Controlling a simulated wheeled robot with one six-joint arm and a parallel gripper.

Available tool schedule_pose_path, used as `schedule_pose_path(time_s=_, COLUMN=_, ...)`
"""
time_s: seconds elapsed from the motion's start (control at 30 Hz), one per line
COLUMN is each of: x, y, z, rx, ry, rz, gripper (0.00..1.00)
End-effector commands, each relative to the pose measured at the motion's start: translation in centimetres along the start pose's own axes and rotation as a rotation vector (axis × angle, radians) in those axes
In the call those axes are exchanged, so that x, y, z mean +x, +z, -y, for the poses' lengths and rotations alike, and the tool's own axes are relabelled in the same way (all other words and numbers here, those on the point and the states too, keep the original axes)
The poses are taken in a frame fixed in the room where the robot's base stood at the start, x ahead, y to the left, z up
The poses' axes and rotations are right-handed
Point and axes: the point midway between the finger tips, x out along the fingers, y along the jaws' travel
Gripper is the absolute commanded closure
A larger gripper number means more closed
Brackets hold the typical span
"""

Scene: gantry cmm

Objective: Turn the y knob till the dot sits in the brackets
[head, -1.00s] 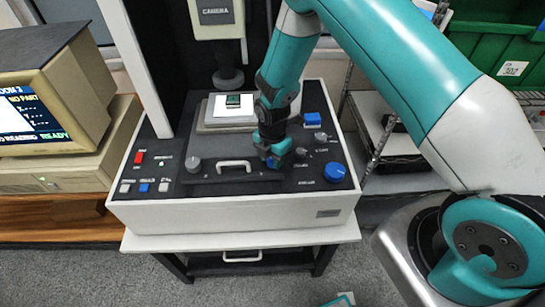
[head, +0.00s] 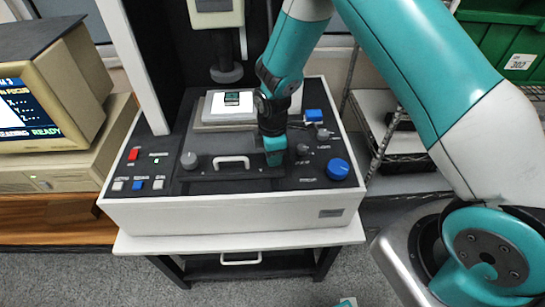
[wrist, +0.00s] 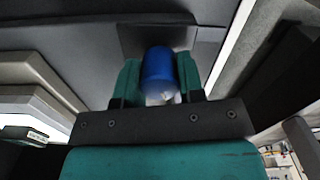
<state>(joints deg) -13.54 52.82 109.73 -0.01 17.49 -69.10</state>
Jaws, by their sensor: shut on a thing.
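In the wrist view, my gripper (wrist: 160,82) has a teal finger on each side of a blue knob (wrist: 159,68) and is shut on it. In the head view, my gripper (head: 275,153) points down at the console top, right of the white handle (head: 231,162); the gripped knob is hidden there. I cannot read its label. The monitor screen (head: 22,108) on the left shows a few lines of text with READY at the bottom; its left part is cut off. I cannot make out a dot or brackets.
A large blue knob (head: 337,168) and small grey knobs (head: 303,150) sit to the right of my gripper. A grey round knob (head: 189,160) and several buttons are on the left. A stage with a white plate (head: 232,107) lies behind, under the camera head (head: 216,12).

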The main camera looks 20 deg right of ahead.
Motion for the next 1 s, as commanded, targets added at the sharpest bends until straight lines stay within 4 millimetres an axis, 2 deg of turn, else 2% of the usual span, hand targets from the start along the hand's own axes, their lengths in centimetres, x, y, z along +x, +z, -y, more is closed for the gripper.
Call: schedule_pose_path(time_s=1.0, x=0.04, y=0.03, z=-0.17, rx=0.963, ry=0.003, rz=-0.002, gripper=0.88)
